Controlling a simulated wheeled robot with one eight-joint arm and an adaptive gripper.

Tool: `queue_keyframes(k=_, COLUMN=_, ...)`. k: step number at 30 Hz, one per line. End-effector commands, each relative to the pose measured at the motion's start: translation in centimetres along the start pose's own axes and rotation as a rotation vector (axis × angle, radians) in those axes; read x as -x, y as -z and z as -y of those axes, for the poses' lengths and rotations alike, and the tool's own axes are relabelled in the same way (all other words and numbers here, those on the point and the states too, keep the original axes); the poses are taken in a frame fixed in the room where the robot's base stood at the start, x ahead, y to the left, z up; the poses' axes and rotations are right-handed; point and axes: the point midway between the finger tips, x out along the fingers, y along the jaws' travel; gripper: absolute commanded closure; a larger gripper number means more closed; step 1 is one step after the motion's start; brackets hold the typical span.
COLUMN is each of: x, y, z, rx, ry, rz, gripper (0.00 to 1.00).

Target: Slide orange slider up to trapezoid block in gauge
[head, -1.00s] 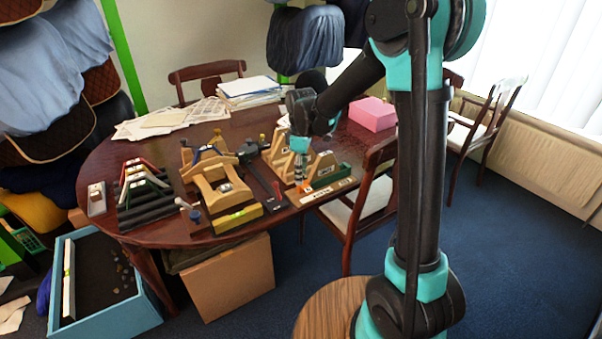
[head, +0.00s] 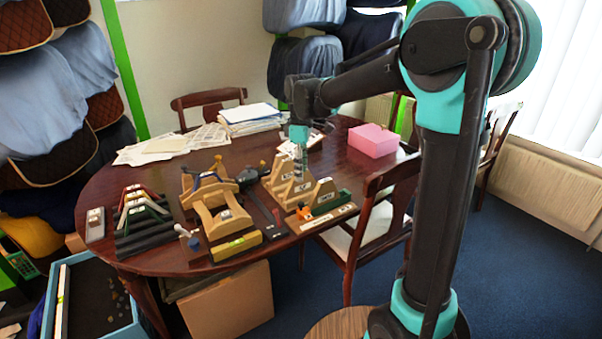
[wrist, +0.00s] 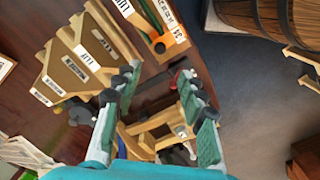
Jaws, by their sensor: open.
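The orange slider (head: 304,213) sits at the left end of the gauge, whose pale labelled front strip (head: 328,219) lies along the table's right front edge. A green piece (head: 330,202) lies just right of the slider; I cannot tell whether they touch. The orange slider with a dark knob shows at the top of the wrist view (wrist: 159,46). My gripper (head: 299,168) is open and empty, above and behind the slider; its green-padded fingers are apart in the wrist view (wrist: 160,100).
A wooden frame (head: 222,210) with a yellow level (head: 236,244) stands left of the gauge. Dark stepped supports (head: 140,225) are further left. Papers (head: 250,120) and a pink box (head: 373,140) lie at the back. A chair (head: 375,215) stands close to the right edge.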

Motion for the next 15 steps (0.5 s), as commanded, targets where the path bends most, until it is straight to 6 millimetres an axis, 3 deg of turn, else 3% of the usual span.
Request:
queue_keyframes(k=3, x=0.0, y=0.0, z=0.0, rx=0.0, ry=0.0, rz=0.0, gripper=0.59)
queue_keyframes(k=8, x=-0.2, y=0.9, z=0.6, rx=0.055, ry=-0.007, rz=0.023, gripper=0.79)
queue_keyframes(k=13, x=-0.8, y=4.0, z=2.7, rx=0.285, ry=-0.042, rz=0.128, gripper=1.0)
queue_keyframes(k=15, x=-0.9, y=5.3, z=3.7, rx=0.388, ry=-0.058, rz=0.178, gripper=1.0)
